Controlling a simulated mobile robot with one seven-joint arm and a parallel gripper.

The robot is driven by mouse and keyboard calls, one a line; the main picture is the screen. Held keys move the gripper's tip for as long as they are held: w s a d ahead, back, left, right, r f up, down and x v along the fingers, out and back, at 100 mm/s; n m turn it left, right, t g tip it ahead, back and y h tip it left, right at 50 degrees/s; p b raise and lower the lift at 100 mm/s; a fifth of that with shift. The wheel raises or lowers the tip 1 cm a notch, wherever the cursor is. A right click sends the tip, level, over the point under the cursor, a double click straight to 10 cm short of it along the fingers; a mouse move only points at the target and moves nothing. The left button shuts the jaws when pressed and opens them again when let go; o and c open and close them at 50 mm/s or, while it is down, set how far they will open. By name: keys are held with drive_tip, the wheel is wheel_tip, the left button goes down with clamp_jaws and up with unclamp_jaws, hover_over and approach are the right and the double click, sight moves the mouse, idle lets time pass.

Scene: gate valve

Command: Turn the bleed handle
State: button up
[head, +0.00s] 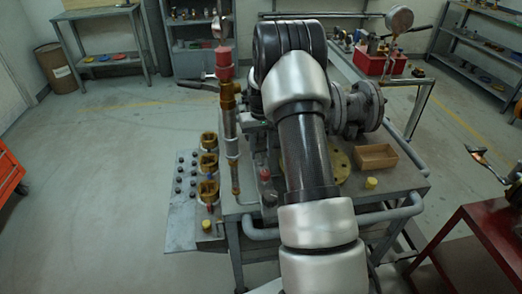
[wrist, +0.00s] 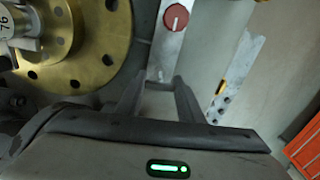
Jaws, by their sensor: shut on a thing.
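In the wrist view, a flat pale metal bar with a round red cap (wrist: 176,17) runs down from the top edge; I take this bar (wrist: 163,60) to be the bleed handle. The two dark fingers of my gripper (wrist: 158,83) stand on either side of the bar's lower end and are shut on it. The bar's upper end is cut off by the frame. In the head view my own arm covers the middle of the bench, and the gripper and handle cannot be made out there.
A large brass flange (wrist: 122,30) with bolt holes lies close left of the fingers. In the head view, a grey flanged pipe (head: 360,108) and an open wooden box (head: 376,157) are right of my arm. A red-topped column (head: 226,75) stands left. Open floor lies further left.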

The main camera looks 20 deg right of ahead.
sight(261, 149)
drive_tip(key=shift+m, duration=0.6)
drive_tip(key=o, duration=1.1)
drive_tip(key=shift+c, duration=0.2)
wheel_tip(261, 149, up, 18)
drive_tip(key=p, duration=0.1)
drive_tip(key=shift+f, duration=0.25)
